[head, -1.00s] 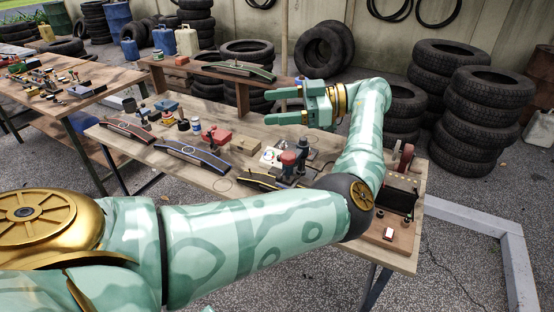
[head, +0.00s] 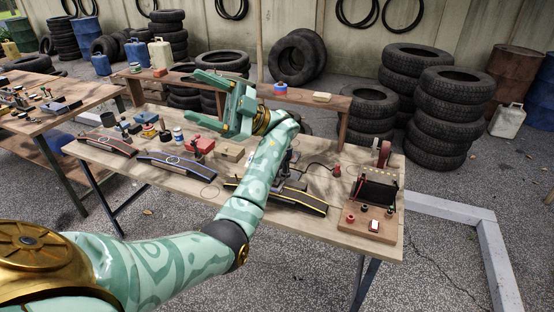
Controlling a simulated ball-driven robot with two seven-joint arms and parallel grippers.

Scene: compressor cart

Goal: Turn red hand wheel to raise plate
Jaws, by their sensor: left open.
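My left gripper (head: 204,97) is open and empty, its fingers pointing left, held above the back of the wooden workbench (head: 335,222). A dark red upright disc (head: 384,151), which may be the hand wheel, stands at the bench's right end behind a black panel. It is well to the right of my gripper and apart from it. I cannot make out a plate that it raises. My left forearm hides part of the bench middle, where a dark device (head: 290,165) shows only partly. My right gripper is not in view.
Curved dark strips (head: 175,162) lie along the bench front. A red block-shaped tool (head: 200,145) and a small red knob (head: 337,171) stand on the bench. A raised shelf (head: 327,101) runs behind it, with a red-and-blue tin (head: 281,90). Tyre stacks (head: 452,115) stand behind.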

